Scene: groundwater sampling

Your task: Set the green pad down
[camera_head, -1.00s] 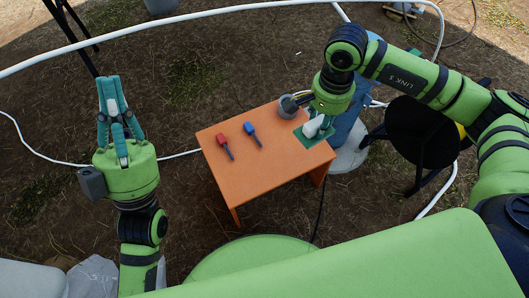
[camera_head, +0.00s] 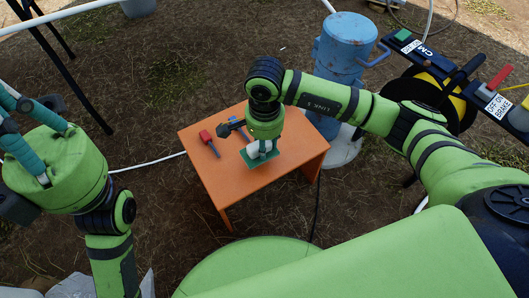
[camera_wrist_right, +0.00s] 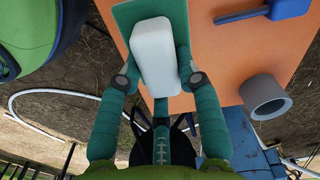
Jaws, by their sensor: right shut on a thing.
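The green pad (camera_head: 260,161) is a flat plate with a white block (camera_wrist_right: 155,55) on top of it. My right gripper (camera_head: 262,147) is shut on the white block, with one finger on each side of it in the right wrist view (camera_wrist_right: 156,62). The pad (camera_wrist_right: 138,12) is over the orange table (camera_head: 297,156), near the middle of its front half. I cannot tell whether its underside touches the tabletop. My left gripper (camera_head: 14,112) is at the left edge, away from the table, with its fingers partly cut off.
A grey hollow cylinder (camera_wrist_right: 265,97) stands near a table edge. A blue pump-like cylinder (camera_head: 345,45) stands behind the table, with a cable reel (camera_head: 425,100) to its right.

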